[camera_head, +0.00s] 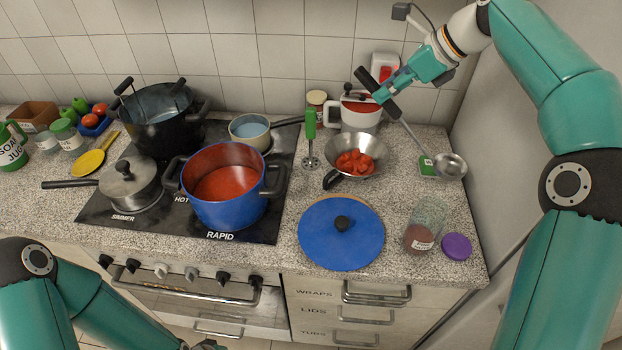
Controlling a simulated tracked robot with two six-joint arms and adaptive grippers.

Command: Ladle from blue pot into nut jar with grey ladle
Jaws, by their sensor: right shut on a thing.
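The blue pot (219,207) stands on the front right of the hob, open, with red sauce (225,184) inside. A clear glass jar (428,213) with brown contents low down and a white label stands open at the right front of the counter; I take it as the nut jar, but its label is too small to read. My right gripper (379,91) is shut on the dark handle of the grey ladle (451,167). The ladle's bowl hangs at the right, behind the jar and apart from it. Only a sliver of my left gripper (206,345) shows at the bottom edge.
A blue lid (341,238) lies left of the jar, and a purple lid (457,246) right of it. A steel pan of red pieces (356,160), a green hand blender (311,135) and a white blender (353,112) stand behind. A black pot (160,130) and lidded saucepan (130,188) share the hob.

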